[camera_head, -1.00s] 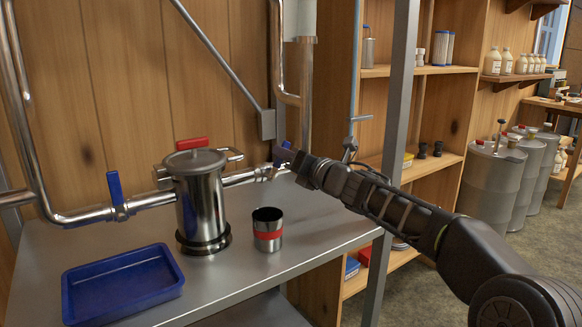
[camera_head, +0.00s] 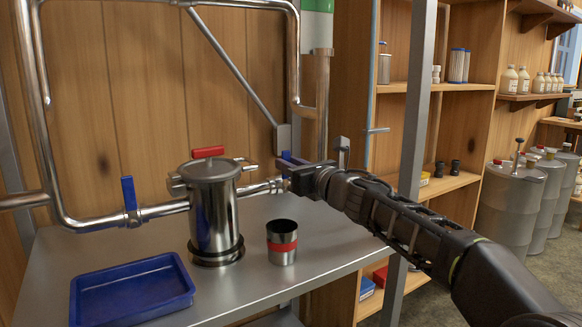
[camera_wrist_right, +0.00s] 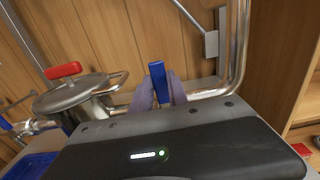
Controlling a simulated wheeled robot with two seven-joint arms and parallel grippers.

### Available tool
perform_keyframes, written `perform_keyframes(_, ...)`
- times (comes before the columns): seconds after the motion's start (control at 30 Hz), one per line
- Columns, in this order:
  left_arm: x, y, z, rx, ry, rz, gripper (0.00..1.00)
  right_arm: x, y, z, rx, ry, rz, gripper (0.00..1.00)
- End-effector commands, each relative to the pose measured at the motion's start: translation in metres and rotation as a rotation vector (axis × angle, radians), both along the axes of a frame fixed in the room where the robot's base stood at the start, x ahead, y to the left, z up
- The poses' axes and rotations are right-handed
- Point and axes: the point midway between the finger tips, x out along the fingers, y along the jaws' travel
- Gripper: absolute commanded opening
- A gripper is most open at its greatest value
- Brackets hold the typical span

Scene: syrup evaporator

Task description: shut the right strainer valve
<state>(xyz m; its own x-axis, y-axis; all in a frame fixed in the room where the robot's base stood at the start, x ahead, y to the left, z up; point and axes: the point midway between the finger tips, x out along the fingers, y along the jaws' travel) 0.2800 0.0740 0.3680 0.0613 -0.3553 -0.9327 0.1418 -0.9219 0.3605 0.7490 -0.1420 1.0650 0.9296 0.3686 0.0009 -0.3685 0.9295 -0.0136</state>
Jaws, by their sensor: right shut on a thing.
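The steel strainer (camera_head: 213,212) with a red lid handle (camera_head: 207,152) stands on the metal bench, with a pipe on each side. The right strainer valve's blue handle (camera_head: 290,157) is on the pipe right of it, partly hidden by my right gripper (camera_head: 291,168). In the right wrist view, the blue handle (camera_wrist_right: 158,82) sits between the fingers of my right gripper (camera_wrist_right: 157,92), which is shut on it. The left valve's blue handle (camera_head: 129,193) stands upright, across its pipe. My left gripper is out of view.
A steel cup with a red band (camera_head: 282,243) stands right of the strainer. A blue tray (camera_head: 132,290) lies at the bench's front left. A grey post (camera_head: 413,140) rises behind my right arm. Wooden shelves (camera_head: 435,87) stand behind the post.

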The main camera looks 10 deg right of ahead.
Motion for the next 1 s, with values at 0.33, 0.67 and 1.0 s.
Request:
perform_keyframes(0.33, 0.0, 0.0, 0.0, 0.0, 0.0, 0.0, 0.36, 0.0, 0.001, -0.002, -0.005, 0.002, 0.003, 0.26)
perform_keyframes(0.67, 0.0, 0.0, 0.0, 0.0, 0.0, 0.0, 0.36, 0.0, 0.001, -0.001, -0.003, 0.001, 0.001, 0.42)
perform_keyframes(1.0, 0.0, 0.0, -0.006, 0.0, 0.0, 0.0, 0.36, -0.016, -0.007, -0.001, -0.001, 0.0, 0.0, 0.42)
